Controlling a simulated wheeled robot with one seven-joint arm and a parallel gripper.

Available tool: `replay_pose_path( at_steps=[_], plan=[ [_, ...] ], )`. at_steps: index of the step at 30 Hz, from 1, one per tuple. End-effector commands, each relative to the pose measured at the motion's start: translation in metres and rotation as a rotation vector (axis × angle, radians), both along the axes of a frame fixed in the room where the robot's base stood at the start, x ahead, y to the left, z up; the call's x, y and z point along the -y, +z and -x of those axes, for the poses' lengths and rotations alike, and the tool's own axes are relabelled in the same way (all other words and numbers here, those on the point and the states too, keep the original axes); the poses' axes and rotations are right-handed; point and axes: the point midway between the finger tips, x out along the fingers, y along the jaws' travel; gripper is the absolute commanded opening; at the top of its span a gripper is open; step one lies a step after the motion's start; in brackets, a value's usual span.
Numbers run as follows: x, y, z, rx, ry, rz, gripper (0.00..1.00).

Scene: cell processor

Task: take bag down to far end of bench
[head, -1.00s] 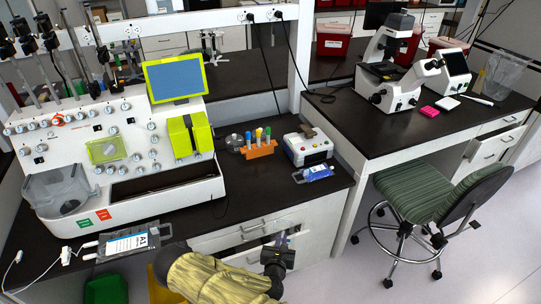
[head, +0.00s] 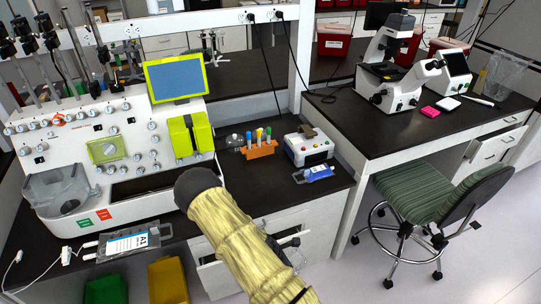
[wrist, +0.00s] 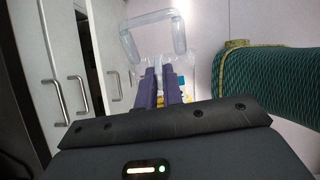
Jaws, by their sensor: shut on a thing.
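In the wrist view, my gripper (wrist: 163,80) has its two purple fingers close together on a clear bag (wrist: 190,68). A translucent tube loop stands beyond the fingertips, and small blue and yellow patches show by the bag. In the head view, my sleeved arm hides most of the gripper and the bag, in front of the drawers below the bench edge. The black bench (head: 275,190) runs behind the arm. Another clear bag, labelled A1 (head: 128,243), lies at the bench's front left. A small blue-labelled pack (head: 318,173) lies by the white device.
The cell processor (head: 110,150) fills the bench's left part. A tube rack (head: 260,150) and a white device (head: 307,147) stand at its right end. A green chair (head: 440,200) stands to the right, close to the gripper in the wrist view. Green and yellow bins are below.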

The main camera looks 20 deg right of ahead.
Motion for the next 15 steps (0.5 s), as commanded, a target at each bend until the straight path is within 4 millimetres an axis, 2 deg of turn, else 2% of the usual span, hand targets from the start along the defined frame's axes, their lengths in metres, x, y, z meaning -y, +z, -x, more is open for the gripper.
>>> replay_pose_path(
  at_steps=[6, 15],
  plan=[
    [0.010, 0.028, 0.001, -0.012, -0.076, -0.175, 0.00],
    [0.033, 0.066, 0.005, -0.024, -0.106, -0.344, 0.00]
  ],
)
